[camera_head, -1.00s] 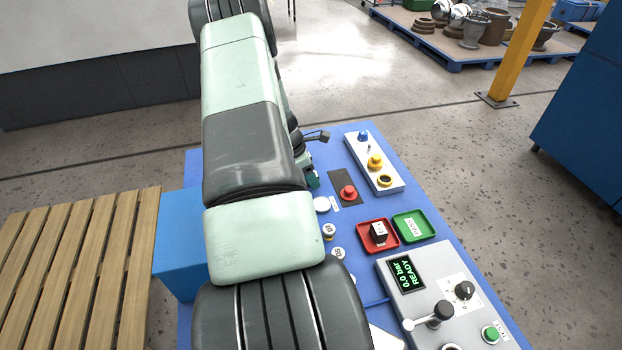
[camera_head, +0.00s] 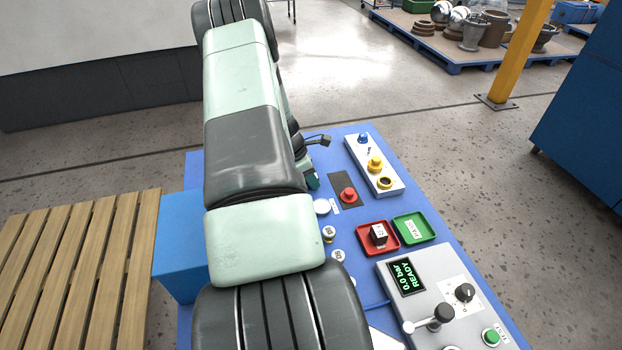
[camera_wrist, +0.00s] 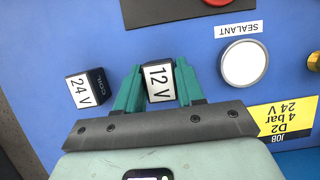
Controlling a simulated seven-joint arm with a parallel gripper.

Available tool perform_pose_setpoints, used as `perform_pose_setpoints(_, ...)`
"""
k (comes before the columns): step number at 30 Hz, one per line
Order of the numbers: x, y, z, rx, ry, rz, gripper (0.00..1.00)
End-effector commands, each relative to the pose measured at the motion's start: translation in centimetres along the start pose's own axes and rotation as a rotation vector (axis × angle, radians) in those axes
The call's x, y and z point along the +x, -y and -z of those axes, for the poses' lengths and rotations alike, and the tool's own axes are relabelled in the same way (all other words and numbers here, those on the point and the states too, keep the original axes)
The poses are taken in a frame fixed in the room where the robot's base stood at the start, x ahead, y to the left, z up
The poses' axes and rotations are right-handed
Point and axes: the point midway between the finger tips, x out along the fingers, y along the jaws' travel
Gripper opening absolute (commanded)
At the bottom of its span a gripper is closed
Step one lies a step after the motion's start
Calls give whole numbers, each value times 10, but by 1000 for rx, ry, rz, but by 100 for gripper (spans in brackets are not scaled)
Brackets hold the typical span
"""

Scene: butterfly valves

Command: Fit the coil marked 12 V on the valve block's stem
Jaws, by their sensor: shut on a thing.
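In the wrist view my gripper (camera_wrist: 158,88) has its two green fingers shut on the coil marked 12 V (camera_wrist: 159,82), a dark block with a white label, one finger on each side. A coil marked 24 V (camera_wrist: 79,89) stands apart to the left on the blue bench top. In the head view my arm hides the gripper and both of these coils. I cannot make out the valve block's stem for sure in either view. Whether the held coil touches the bench is unclear.
A white disc (camera_wrist: 245,63) labelled SEALANT and a yellow job card (camera_wrist: 287,115) reading 24 V lie right of the gripper. In the head view a red tray (camera_head: 365,247) holds a dark labelled block; a green tray (camera_head: 431,228) and a grey control panel (camera_head: 412,305) are nearby.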

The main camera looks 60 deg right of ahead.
Motion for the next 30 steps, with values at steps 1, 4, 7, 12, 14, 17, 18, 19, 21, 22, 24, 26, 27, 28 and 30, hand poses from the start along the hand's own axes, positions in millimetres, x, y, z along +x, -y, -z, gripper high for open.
perform_pose_setpoints(1, -5, -1, -2, 2, 0, -2, 5)
perform_pose_setpoints(4, -21, -1, -9, 3, 0, -4, 5)
perform_pose_setpoints(7, -41, -1, -18, 4, 0, -4, 5)
perform_pose_setpoints(12, -70, -1, -29, 2, 0, -4, 5)
perform_pose_setpoints(14, -78, -1, -33, 1, -1, -3, 5)
perform_pose_setpoints(17, -82, -5, -44, -16, -5, -8, 5)
perform_pose_setpoints(18, -81, -9, -50, -33, -9, -14, 5)
perform_pose_setpoints(19, -79, -13, -57, -49, -13, -19, 5)
perform_pose_setpoints(21, -71, -23, -75, -100, -23, -37, 5)
perform_pose_setpoints(22, -67, -28, -85, -125, -27, -47, 5)
perform_pose_setpoints(24, -55, -39, -110, -190, -34, -74, 5)
perform_pose_setpoints(26, -46, -47, -132, -246, -37, -99, 5)
perform_pose_setpoints(27, -41, -52, -148, -282, -35, -116, 5)
perform_pose_setpoints(28, -37, -54, -159, -308, -34, -128, 5)
perform_pose_setpoints(30, -29, -58, -183, -361, -27, -152, 5)
